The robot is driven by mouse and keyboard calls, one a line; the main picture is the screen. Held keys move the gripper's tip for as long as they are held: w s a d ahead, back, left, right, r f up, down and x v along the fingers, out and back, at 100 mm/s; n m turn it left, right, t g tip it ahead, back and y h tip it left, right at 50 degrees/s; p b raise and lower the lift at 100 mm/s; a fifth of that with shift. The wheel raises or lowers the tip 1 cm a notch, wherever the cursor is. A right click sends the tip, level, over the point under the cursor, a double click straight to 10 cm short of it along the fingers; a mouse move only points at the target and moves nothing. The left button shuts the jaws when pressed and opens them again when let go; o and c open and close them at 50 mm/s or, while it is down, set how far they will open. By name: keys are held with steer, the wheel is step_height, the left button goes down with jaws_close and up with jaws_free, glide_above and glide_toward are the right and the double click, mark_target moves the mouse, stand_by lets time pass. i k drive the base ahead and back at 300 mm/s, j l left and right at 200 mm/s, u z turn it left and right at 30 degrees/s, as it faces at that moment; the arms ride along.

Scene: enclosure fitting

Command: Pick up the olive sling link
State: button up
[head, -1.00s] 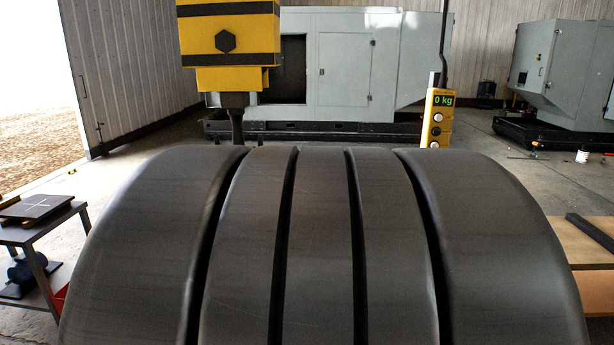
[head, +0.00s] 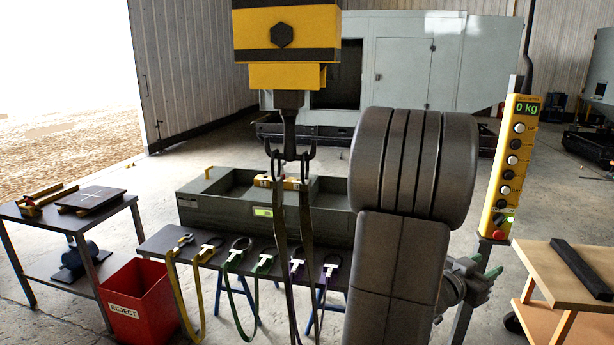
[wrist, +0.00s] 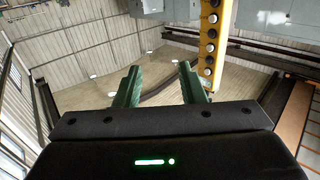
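Two dark, brownish-olive straps (head: 307,225) hang from the double crane hook (head: 289,152), one on each side; their lower ends run out of the picture. Several metal links lie along the front edge of the bench with looped straps: yellow (head: 171,275), green (head: 229,268) and purple (head: 294,268). I cannot tell for sure which link is the olive one. My gripper (head: 480,272) is right of the bench, partly behind my arm. In the wrist view my gripper (wrist: 158,85) has its green fingers apart with nothing between them; no link shows there.
A dark green open enclosure (head: 205,213) sits on the bench (head: 165,240). A red reject bin (head: 138,305) and side table (head: 60,222) stand left. A yellow pendant (head: 511,165) reading 0 kg stands right, near a wooden table (head: 560,275). My arm hides the bench's right end.

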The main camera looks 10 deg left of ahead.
mark_target(304, 185)
steer(key=i+u, duration=0.6)
steer(key=u, duration=1)
